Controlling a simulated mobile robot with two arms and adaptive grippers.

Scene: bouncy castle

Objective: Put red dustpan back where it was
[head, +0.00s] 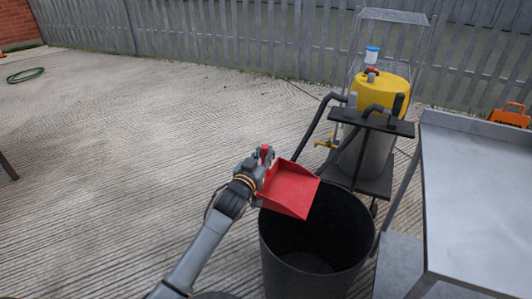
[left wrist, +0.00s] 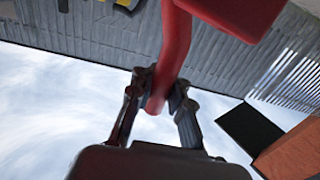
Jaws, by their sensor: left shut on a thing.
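In the left wrist view the red handle (left wrist: 172,55) runs between the two fingers (left wrist: 160,92), and part of the pan shows at the top right. The pan is tilted. I cannot tell whether it touches the bin. My right gripper is not in view.
The dark bin (head: 310,268) looks empty. Behind it stands a cart (head: 375,124) with a yellow-topped vessel (head: 384,92). A metal table (head: 480,190) is on the right, with an orange case (head: 511,115) near its far edge.

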